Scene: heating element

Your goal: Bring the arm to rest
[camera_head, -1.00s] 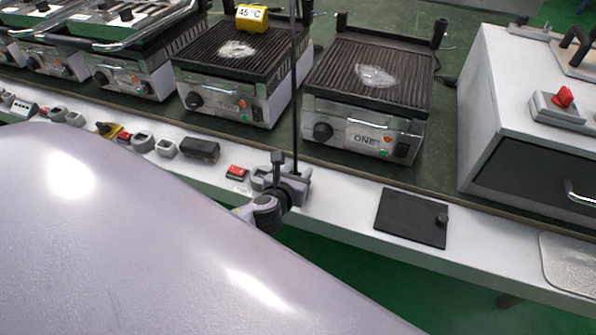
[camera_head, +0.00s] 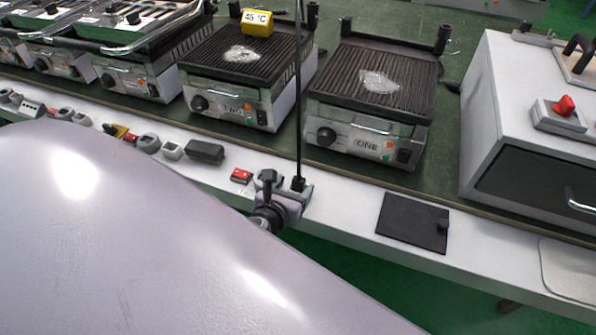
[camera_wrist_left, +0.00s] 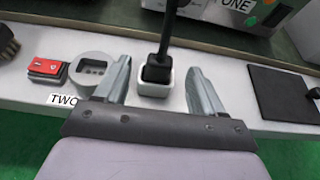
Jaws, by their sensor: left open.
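My left gripper (camera_head: 283,185) comes in over the front white ledge, its grey fingers open. In the left wrist view the open fingers (camera_wrist_left: 158,68) stand on either side of a black plug (camera_wrist_left: 157,72) with a cable, which sits upright in a small white socket (camera_wrist_left: 154,90). Gaps show between each finger and the plug. In the head view the cable (camera_head: 298,90) rises from the plug beside the gripper. My pale arm fills the lower left of the head view. My right gripper is in neither view.
Grill ONE (camera_head: 368,100) and grill TWO (camera_head: 235,85) stand behind the ledge. A red switch (camera_head: 241,175) and a round grey socket (camera_wrist_left: 93,70) lie left of the gripper. A black plate (camera_head: 412,222) is to the right. A white box (camera_head: 530,110) stands at far right.

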